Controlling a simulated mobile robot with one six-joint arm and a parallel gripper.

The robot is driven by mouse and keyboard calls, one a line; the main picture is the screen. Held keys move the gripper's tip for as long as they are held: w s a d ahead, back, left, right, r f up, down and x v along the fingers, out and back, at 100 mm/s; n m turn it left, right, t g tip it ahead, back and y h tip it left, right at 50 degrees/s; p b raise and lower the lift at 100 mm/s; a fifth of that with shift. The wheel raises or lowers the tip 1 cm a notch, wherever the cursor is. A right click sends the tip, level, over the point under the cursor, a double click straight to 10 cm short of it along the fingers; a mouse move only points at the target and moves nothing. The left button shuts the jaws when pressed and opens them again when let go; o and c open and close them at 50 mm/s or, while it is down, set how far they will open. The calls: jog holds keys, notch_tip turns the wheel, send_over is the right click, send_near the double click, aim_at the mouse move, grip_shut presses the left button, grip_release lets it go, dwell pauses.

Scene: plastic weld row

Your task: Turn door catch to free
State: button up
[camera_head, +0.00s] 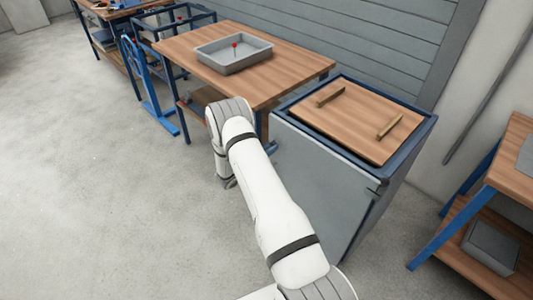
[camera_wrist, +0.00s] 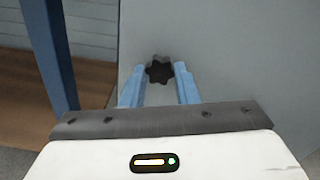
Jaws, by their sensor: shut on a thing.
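The door catch (camera_wrist: 159,70) is a dark, star-shaped knob on a flat grey door panel (camera_wrist: 250,60) in the wrist view. My gripper (camera_wrist: 160,80) has its two blue fingers on either side of the knob, shut on it. In the head view the grey door (camera_head: 318,185) is the front of a blue-framed cabinet (camera_head: 405,150). My white arm hides the catch there, and only a bit of blue at my gripper shows beside the door's left edge.
A wooden board with two small wooden bars (camera_head: 331,96) lies on the cabinet top. A workbench (camera_head: 290,80) with a grey tray (camera_head: 234,65) stands behind to the left. Another blue-legged bench (camera_head: 509,190) is at right. The floor at left is clear.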

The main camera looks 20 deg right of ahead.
jog(key=n, duration=0.4)
jog(key=n+b, duration=0.1)
jog(key=n, duration=0.6)
jog(key=shift+s+d+f+n+b, duration=0.15)
jog(key=shift+s+d+n+b, duration=0.1)
jog(key=shift+n+b, duration=0.15)
jog(key=shift+a, duration=0.1)
jog(key=o, duration=1)
jog(key=shift+w, duration=0.1)
jog(key=shift+c, duration=0.2)
jog(key=shift+a, duration=0.15)
jog(key=v, duration=0.7)
jog(key=shift+a, duration=0.3)
